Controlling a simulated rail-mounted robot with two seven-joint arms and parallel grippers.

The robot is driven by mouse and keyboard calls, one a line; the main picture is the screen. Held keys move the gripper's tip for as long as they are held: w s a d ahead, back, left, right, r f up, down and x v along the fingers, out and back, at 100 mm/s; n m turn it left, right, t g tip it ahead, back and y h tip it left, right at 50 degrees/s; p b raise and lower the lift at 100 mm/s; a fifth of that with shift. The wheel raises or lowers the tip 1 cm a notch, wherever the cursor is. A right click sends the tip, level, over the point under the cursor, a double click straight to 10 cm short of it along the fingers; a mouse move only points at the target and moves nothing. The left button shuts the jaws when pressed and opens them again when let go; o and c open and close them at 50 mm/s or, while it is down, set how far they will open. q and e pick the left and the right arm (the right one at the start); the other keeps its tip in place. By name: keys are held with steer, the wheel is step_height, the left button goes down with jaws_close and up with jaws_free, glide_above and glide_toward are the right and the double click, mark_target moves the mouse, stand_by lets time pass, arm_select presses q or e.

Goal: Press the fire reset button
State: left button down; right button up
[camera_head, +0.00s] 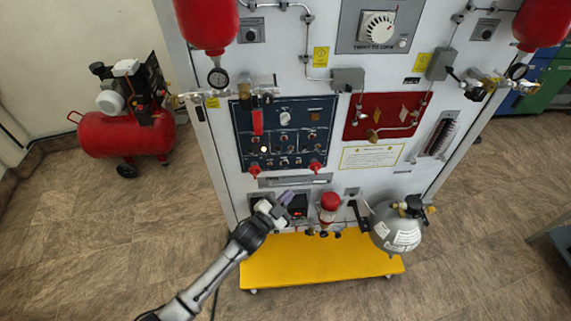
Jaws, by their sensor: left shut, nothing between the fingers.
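A white upright trainer panel (227,160) fills the middle of the view. A dark blue control panel (302,108) on it carries small knobs, a lit lamp (264,149) and a red strip at its left. A red panel (387,115) with pipework sits to its right. The labels are too small to read, so I cannot tell which control is the fire reset button. My left gripper (287,198) is shut and empty, in front of the panel's lower part below the blue panel. It partly covers a dark recess (299,205). My right gripper is out of view.
A yellow platform (315,262) juts out at the panel's base. A grey round tank (397,232) and a red-topped fitting (329,203) stand right of my left gripper. Red cylinders (207,22) hang above. A red compressor (126,134) stands at the left. Floor in front is clear.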

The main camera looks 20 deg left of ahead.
mark_target(285, 164)
arm_select(q)
steer(key=shift+d+r+m, duration=0.1)
steer(key=shift+r+m, duration=0.2)
steer(key=shift+r, duration=0.05)
steer(key=w+a+b, duration=0.3)
steer(key=w+b, duration=0.3)
steer(key=w, duration=0.1)
steer(key=shift+w+a+h, duration=0.3)
steer(key=shift+w+a, duration=0.1)
steer(key=shift+w+a, duration=0.1)
steer(key=shift+w, duration=0.1)
stand_by(2.2)
steer(key=shift+w+a, duration=0.1)
steer(key=shift+w, duration=0.15)
steer(key=shift+b, duration=0.3)
